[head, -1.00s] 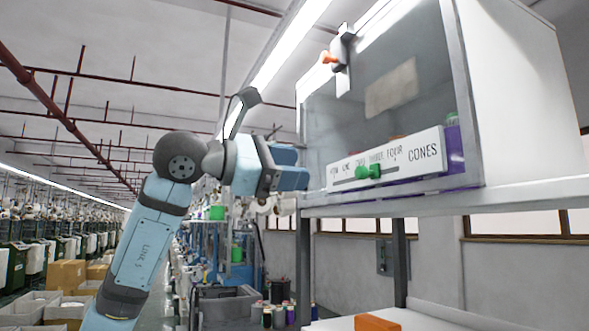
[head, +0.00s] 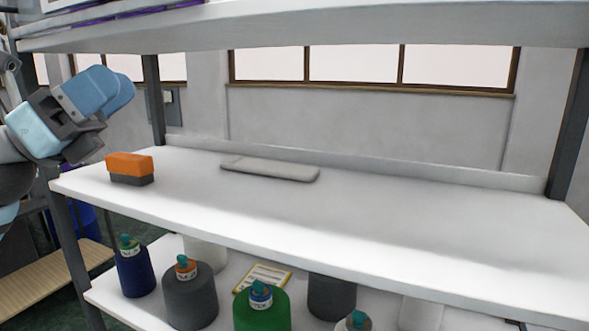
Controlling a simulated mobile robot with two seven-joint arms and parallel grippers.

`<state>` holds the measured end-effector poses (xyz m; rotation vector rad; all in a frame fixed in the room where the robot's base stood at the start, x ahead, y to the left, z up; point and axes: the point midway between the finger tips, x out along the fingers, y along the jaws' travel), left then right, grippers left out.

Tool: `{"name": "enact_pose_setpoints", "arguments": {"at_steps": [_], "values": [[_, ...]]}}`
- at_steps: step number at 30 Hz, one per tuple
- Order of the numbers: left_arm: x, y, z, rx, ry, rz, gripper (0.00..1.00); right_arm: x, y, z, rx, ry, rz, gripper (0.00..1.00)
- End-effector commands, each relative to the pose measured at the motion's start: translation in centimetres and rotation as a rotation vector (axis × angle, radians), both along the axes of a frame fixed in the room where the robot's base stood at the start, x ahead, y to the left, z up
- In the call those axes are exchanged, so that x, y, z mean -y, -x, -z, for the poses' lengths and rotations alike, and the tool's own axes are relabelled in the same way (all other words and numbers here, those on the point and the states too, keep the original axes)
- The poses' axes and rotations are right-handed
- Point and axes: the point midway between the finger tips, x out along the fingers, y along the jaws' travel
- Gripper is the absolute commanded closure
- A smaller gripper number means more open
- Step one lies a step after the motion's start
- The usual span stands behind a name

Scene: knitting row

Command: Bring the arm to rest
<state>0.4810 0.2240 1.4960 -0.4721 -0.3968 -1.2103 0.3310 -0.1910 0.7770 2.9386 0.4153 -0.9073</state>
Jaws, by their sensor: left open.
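My left gripper (head: 104,117) is at the left edge of the head view, with its blue and dark grey parts pointing right. It is open, nothing shows between its fingers, and it appears apart from the shelf. Most of my left arm is cut off by the left edge. My right gripper is not in view.
A white middle shelf (head: 330,215) holds an orange and grey block (head: 130,168) and a flat grey pad (head: 270,168). Below stand several yarn cones, including a green one (head: 262,312) and a navy one (head: 134,272). The shelf's right half is clear.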

Motion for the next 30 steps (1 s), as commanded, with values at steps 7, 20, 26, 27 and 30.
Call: {"name": "enact_pose_setpoints", "arguments": {"at_steps": [7,20,26,27,30], "values": [[-3.3,-2.9,9.0,-0.462,0.685,0.138,0.48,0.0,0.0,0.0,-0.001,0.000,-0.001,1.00],[-8.7,-1.2,38.3,-1.369,1.759,-0.223,0.48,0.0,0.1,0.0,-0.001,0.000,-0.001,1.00],[-7.7,6.1,49.5,-1.703,2.063,-0.533,0.48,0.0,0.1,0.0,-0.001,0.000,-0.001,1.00],[-7.4,7.4,50.8,-1.749,2.100,-0.584,0.48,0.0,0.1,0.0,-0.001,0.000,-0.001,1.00],[-6.7,10.4,53.3,-1.846,2.171,-0.697,0.48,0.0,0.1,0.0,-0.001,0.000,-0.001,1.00]]}}
